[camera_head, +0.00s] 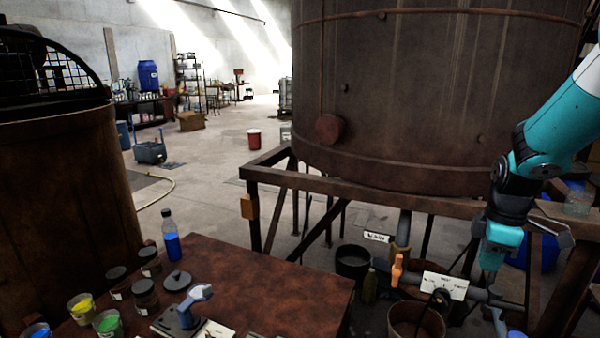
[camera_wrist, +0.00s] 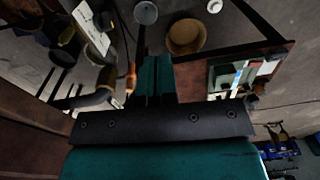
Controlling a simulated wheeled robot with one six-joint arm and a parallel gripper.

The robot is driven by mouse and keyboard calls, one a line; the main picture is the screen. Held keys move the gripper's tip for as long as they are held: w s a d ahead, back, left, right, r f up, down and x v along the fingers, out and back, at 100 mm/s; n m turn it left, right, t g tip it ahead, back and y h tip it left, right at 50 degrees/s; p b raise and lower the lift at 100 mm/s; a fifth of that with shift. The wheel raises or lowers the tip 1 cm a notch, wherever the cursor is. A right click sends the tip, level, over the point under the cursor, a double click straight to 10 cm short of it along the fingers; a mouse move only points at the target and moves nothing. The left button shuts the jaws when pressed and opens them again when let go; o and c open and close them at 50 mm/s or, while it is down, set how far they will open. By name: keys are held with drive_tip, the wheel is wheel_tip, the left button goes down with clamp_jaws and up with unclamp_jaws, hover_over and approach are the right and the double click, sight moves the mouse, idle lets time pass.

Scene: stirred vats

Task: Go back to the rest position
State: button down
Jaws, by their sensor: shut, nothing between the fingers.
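My gripper (camera_head: 491,262) hangs at the right of the head view, at the end of my teal and black arm. It is in front of the big vat's steel frame, above and to the right of the pipes and valves. In the wrist view its two teal fingers (camera_wrist: 154,68) lie side by side, shut, with nothing held. An orange valve handle (camera_head: 397,271) stands upright left of the gripper, apart from it. The handle also shows beside the fingers in the wrist view (camera_wrist: 131,79).
The big rusty vat (camera_head: 430,90) rests on a frame (camera_head: 300,180) behind the pipes. A white labelled plate (camera_head: 445,285) and a bucket (camera_head: 415,322) are below. A brown table (camera_head: 270,275) with jars and a blue bottle (camera_head: 171,240) is front left. Open floor (camera_head: 220,180) lies behind.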

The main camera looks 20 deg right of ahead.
drive_tip(key=a+r+t+y, duration=0.1)
drive_tip(key=a+r, duration=0.1)
drive_tip(key=a, duration=0.5)
drive_tip(key=a+r, duration=0.3)
drive_tip(key=a, duration=0.4)
drive_tip(key=s+a+r+m+y, duration=0.1)
drive_tip(key=s+a+r, duration=0.1)
drive_tip(key=s+a, duration=0.5)
drive_tip(key=s+a+r+m+y, duration=0.1)
drive_tip(key=s+a, duration=0.5)
drive_tip(key=a, duration=0.8)
drive_tip(key=shift+s+r+g+y, duration=0.4)
drive_tip(key=shift+r, duration=0.45)
drive_tip(key=shift+d, duration=0.1)
drive_tip(key=w+d+f+h+p, duration=0.1)
drive_tip(key=w+d+f, duration=0.1)
drive_tip(key=w+d, duration=0.65)
drive_tip(key=w+d+f+h+p, duration=0.15)
drive_tip(key=w+d, duration=0.45)
drive_tip(key=d, duration=0.6)
drive_tip(key=s+d+f+n, duration=0.1)
drive_tip(key=s+d+f, duration=0.2)
drive_tip(key=d, duration=0.9)
drive_tip(key=s+d+f+n+g, duration=0.1)
drive_tip(key=s+d+f, duration=0.2)
drive_tip(key=d, duration=0.9)
wheel_tip(320, 180, down, 2)
drive_tip(key=shift+d+f+n+h+p, duration=0.25)
drive_tip(key=shift+d+n+h+p, duration=0.1)
drive_tip(key=shift+n+p, duration=0.05)
